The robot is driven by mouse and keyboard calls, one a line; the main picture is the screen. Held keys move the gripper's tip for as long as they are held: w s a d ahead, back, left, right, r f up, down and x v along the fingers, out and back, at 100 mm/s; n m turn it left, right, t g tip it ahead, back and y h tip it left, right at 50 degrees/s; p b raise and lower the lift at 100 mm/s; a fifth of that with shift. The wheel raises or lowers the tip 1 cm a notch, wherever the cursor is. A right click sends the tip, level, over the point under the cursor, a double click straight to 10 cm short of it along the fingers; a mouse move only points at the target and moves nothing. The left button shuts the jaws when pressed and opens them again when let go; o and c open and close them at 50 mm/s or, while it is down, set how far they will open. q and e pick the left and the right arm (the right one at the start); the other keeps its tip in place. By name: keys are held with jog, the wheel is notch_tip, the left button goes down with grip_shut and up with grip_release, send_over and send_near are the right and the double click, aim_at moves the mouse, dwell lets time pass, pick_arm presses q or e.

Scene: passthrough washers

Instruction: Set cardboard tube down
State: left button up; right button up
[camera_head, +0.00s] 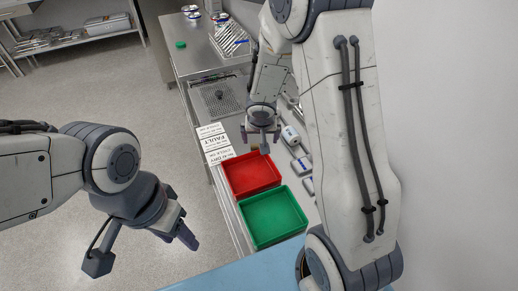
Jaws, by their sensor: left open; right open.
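My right gripper (260,139) hangs open with its fingers pointing down, just behind the red tray (232,181). A small brownish thing (254,148) shows beside its fingertips; it may be the cardboard tube, but it is too small and too covered to be sure. I cannot tell whether the fingers touch it. My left gripper (146,250) is open and empty over the floor, left of the counter.
A green tray (272,216) stands in front of the red one. Printed signs (215,142) lie at the counter's left edge. White devices (291,136) line the right side by the wall. A sink drainer (218,98) and a small green object (181,44) are farther back.

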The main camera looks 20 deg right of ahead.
jog(key=b+x, duration=0.1)
jog(key=x, duration=0.4)
jog(key=shift+a+b, duration=0.15)
jog(key=shift+b, duration=0.2)
jog(key=shift+r, duration=0.1)
jog(key=c, duration=1.4)
